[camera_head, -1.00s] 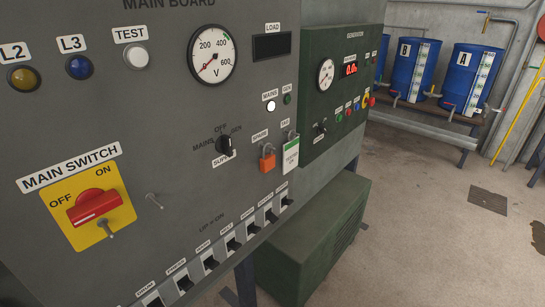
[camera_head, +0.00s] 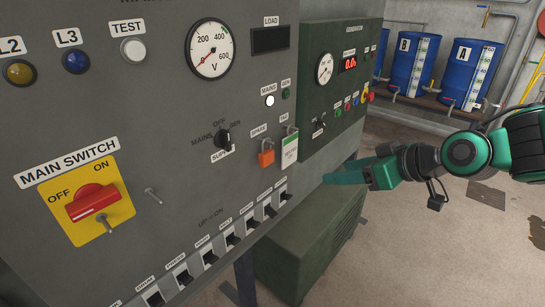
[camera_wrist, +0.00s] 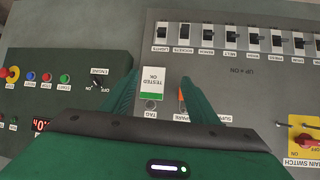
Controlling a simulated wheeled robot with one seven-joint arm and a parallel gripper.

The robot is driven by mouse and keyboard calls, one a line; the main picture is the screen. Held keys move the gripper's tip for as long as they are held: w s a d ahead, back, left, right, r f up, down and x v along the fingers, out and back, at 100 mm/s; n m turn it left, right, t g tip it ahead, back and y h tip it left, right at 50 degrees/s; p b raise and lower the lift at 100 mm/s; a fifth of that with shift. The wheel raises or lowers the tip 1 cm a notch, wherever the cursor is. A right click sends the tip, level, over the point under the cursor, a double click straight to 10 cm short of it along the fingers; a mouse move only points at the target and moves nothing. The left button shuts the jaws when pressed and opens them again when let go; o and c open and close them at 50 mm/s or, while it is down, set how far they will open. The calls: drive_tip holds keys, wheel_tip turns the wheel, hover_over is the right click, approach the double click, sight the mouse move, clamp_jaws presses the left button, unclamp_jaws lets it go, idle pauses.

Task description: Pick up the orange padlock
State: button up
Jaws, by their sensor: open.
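The orange padlock (camera_head: 266,158) hangs on the grey main board under the SPARE label, left of the white and green tag (camera_head: 290,150). My gripper (camera_head: 328,180) is right of the padlock and the tag in the head view, apart from both. In the wrist view my gripper (camera_wrist: 160,78) is open and empty. The tag (camera_wrist: 153,82) shows between its fingers. A sliver of orange (camera_wrist: 181,97) shows beside the right finger, which hides most of the padlock.
A row of breaker switches (camera_head: 232,243) runs below the padlock. The supply selector knob (camera_head: 224,142) is to its left, and the red main switch (camera_head: 94,201) is farther left. The green generator panel (camera_head: 340,80) is to the right, above a green box (camera_head: 310,245).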

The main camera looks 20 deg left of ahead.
sight(270, 157)
drive_tip(key=s+a+r+n+y, duration=0.2)
drive_tip(key=a+r+y, duration=0.1)
drive_tip(key=a, duration=0.6)
drive_tip(key=shift+g, duration=0.4)
drive_tip(key=shift+x, duration=5.4)
drive_tip(key=shift+a+r, duration=0.1)
drive_tip(key=shift+r, duration=0.05)
drive_tip(key=c, duration=1.2)
